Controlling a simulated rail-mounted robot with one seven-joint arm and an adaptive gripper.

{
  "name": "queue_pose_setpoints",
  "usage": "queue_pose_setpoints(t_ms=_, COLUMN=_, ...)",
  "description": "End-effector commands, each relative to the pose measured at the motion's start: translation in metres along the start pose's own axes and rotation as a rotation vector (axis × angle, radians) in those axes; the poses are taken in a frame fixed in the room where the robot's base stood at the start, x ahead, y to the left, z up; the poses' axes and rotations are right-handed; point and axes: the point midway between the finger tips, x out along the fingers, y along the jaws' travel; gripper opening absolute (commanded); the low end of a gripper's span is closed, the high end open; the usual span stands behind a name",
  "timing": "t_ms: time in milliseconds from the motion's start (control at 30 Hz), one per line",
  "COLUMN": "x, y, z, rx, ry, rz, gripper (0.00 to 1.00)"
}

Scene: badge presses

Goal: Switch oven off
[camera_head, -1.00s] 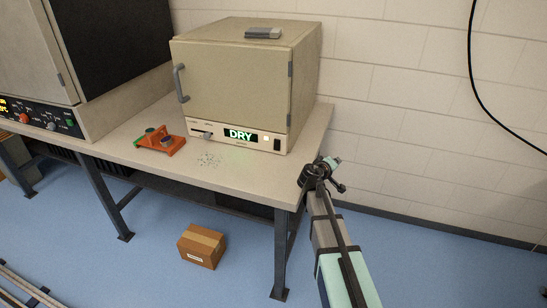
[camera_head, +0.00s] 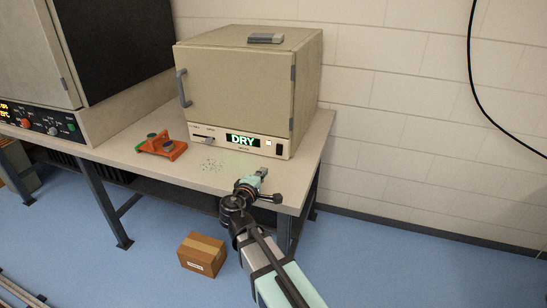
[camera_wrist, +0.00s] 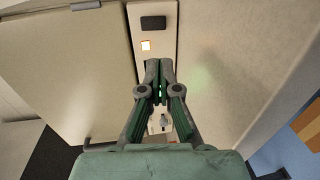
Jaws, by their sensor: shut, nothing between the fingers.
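The beige oven (camera_head: 235,85) stands on the table with its door shut. Its front panel shows a lit green "DRY" display (camera_head: 242,140). In the wrist view the rocker switch (camera_wrist: 152,22) and lit square (camera_wrist: 146,45) lie beyond my fingertips. My gripper (camera_head: 263,172) is in front of the panel, lower than the switch in the picture. Its fingers (camera_wrist: 159,66) are shut and empty, and hide most of the display in the wrist view. I see no contact with the switch.
An orange fixture (camera_head: 160,145) and scattered small bits (camera_head: 212,163) lie on the table (camera_head: 120,150). A larger oven (camera_head: 30,60) stands to the left. A grey object (camera_head: 266,39) lies on the beige oven. A cardboard box (camera_head: 202,254) sits on the floor.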

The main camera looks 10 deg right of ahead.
Motion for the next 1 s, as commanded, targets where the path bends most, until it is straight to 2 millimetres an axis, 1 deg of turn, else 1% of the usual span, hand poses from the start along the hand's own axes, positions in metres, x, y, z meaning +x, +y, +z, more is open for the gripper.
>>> queue_pose_setpoints(t_ms=200, x=0.003, y=0.0, z=0.0, rx=0.001, ry=0.0, rz=0.0, gripper=0.0)
queue_pose_setpoints(t_ms=267, x=0.007, y=0.0, z=-0.001, rx=0.001, ry=0.0, rz=0.0, gripper=0.0)
queue_pose_setpoints(t_ms=367, x=0.018, y=0.0, z=-0.001, rx=0.002, ry=-0.001, rz=0.0, gripper=0.0)
queue_pose_setpoints(t_ms=467, x=0.033, y=0.001, z=-0.001, rx=0.002, ry=-0.002, rz=0.0, gripper=0.0)
queue_pose_setpoints(t_ms=800, x=0.099, y=0.001, z=-0.002, rx=0.002, ry=-0.002, rz=-0.001, gripper=0.0)
queue_pose_setpoints(t_ms=1000, x=0.127, y=0.001, z=-0.001, rx=0.002, ry=-0.001, rz=-0.001, gripper=0.0)
